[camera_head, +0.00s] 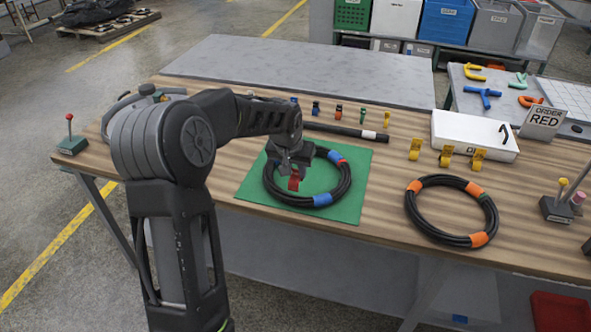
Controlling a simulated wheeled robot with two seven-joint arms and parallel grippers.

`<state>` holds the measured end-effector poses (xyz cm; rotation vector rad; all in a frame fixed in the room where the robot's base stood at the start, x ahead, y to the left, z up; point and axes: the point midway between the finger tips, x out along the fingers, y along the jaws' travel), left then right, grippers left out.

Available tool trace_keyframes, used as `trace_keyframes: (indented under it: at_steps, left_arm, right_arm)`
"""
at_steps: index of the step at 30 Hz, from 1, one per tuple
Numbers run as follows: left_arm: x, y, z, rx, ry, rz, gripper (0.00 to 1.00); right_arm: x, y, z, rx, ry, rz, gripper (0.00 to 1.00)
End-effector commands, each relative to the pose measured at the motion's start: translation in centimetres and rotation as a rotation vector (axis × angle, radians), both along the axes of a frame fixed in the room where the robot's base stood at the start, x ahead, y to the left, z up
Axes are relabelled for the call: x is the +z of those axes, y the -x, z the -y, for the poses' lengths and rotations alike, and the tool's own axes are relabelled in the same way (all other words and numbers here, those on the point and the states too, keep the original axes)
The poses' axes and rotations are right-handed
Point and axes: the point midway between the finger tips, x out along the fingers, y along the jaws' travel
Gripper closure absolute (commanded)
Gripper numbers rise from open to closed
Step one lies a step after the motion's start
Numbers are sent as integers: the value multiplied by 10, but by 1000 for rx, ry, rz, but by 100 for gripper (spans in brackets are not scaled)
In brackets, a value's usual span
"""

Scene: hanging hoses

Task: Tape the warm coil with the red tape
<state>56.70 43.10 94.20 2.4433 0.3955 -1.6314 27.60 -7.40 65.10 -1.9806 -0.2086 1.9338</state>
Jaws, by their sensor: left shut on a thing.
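A black coil with blue bands and a red patch (345,180) lies on the green mat (250,187). Another black coil with orange bands and a small green one (411,206) lies on the bare wood to the right. The frames do not settle which is the warm coil, though the right one has the orange bands. My left gripper (293,174) is over the left part of the mat coil's opening, shut on a small red piece, seemingly the red tape (294,183). The gripper partly hides the coil's back left. My right gripper is not in view.
Several small coloured pieces stand behind the mat, with a black rod (340,130) before them. Yellow clamps (445,156) stand near a white box (475,134). A small stand (557,208) is at the right edge. Wood between the coils is clear.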

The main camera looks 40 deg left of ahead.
Motion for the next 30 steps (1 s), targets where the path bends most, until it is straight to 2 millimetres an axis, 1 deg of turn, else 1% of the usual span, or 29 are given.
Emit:
trace_keyframes:
  at_steps: [1,6,15,30]
  left_arm:
    - [-6,0,0,0,0,0,100]
    - [-16,0,0,0,0,-1,100]
    - [-32,0,0,1,0,0,100]
    - [-34,0,0,1,0,0,100]
  right_arm:
    - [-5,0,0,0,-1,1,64]
    - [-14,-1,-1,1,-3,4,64]
    - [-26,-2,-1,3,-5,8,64]
    - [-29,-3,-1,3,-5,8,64]
